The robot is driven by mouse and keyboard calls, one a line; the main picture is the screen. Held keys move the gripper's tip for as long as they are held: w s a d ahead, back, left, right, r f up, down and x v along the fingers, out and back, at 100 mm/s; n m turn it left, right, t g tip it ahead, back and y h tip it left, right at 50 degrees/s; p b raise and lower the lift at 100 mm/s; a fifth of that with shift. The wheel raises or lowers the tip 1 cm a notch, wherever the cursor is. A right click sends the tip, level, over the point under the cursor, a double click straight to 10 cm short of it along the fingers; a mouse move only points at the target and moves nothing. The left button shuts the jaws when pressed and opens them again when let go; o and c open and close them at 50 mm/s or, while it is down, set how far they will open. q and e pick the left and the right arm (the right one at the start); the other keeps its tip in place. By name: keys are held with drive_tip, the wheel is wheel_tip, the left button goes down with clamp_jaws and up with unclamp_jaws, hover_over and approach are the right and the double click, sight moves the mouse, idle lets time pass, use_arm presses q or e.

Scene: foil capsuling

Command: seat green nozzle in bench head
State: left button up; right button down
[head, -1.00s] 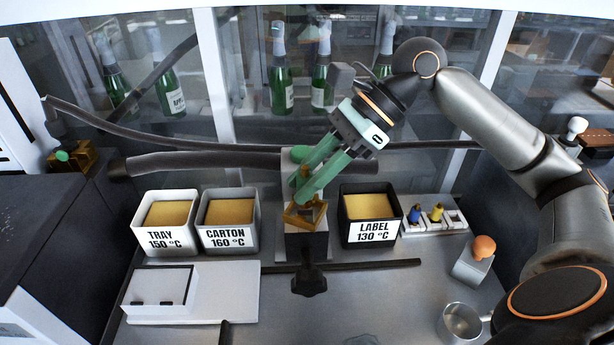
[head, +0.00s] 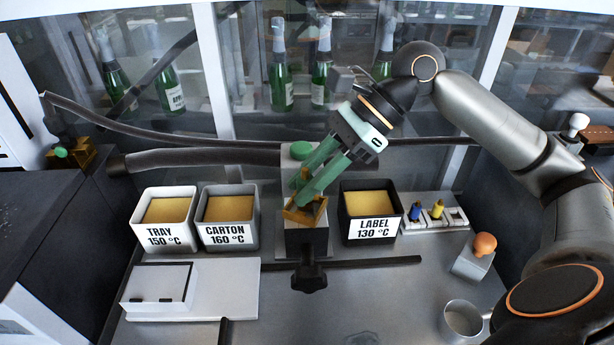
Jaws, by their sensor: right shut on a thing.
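My right gripper (head: 304,203) points down and left into the brass fitting (head: 320,218) of the bench head (head: 307,240), at the middle of the bench. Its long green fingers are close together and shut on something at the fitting. I take that to be the green nozzle, but the fingers and brass walls hide it, so how deep it sits cannot be told. A round green cap (head: 301,149) tops the grey post behind the fingers. A white rack (head: 437,226) at the right holds a blue nozzle (head: 414,212) and a yellow nozzle (head: 437,208); its right-hand place looks empty. My left gripper is out of view.
Glue pots marked TRAY (head: 167,238) and CARTON (head: 229,235) stand left of the head; the LABEL pot (head: 373,229) stands close on its right. A black knob (head: 308,278) juts out in front. Hoses (head: 205,161) run behind. A metal cup (head: 461,321) is front right.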

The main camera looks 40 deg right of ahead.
drive_tip(key=shift+f+b, duration=0.4)
drive_tip(key=shift+f, duration=0.6)
drive_tip(key=c, duration=0.6)
unclamp_jaws()
drive_tip(key=shift+f, duration=0.1)
drive_tip(key=shift+o, duration=0.2)
drive_tip(key=shift+s, duration=0.1)
drive_tip(key=v, duration=1.2)
drive_tip(key=shift+r+b, duration=0.4)
drive_tip(key=shift+b, duration=0.05)
drive_tip(key=shift+d, duration=0.15)
